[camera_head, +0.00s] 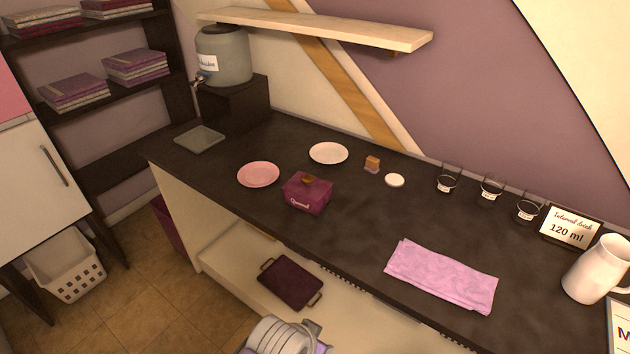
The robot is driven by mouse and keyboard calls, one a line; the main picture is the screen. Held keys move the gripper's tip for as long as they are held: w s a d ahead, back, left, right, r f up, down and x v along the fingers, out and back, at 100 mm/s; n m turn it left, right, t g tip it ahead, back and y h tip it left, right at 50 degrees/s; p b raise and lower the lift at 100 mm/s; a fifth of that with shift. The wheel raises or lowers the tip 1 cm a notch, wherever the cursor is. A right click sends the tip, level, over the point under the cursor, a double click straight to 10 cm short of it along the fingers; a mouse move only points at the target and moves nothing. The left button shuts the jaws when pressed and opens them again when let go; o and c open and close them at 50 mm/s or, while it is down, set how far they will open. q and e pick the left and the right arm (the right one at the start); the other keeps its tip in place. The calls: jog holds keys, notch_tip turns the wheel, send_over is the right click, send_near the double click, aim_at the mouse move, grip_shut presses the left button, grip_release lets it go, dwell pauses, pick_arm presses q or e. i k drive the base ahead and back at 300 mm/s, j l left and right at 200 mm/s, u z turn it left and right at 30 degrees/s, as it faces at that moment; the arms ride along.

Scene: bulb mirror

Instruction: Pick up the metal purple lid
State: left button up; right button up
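A purple box labelled in white (303,201) stands on the dark counter, left of the middle. On its top is a purple lid (318,187) with a small brownish-gold knob. The lid appears to sit closed on the box, so the inside is hidden. Neither of my grippers can be made out in the head view.
A pink plate (258,174) lies close left of the box and a white plate (328,153) behind it. A small orange-brown block (372,163) and white disc (395,180) lie to the right. A folded pink cloth (442,275) lies front right. Between box and cloth the counter is clear.

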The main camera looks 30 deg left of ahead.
aim_at(308, 186)
jog(key=i+j+u, duration=0.15)
jog(key=j, duration=0.2)
jog(key=j+u, duration=0.1)
jog(key=j, duration=0.25)
jog(key=i+j+u, duration=0.15)
jog(key=j, duration=0.2)
jog(key=i+j+u, duration=0.1)
jog(key=j, duration=0.2)
jog(key=i, duration=0.05)
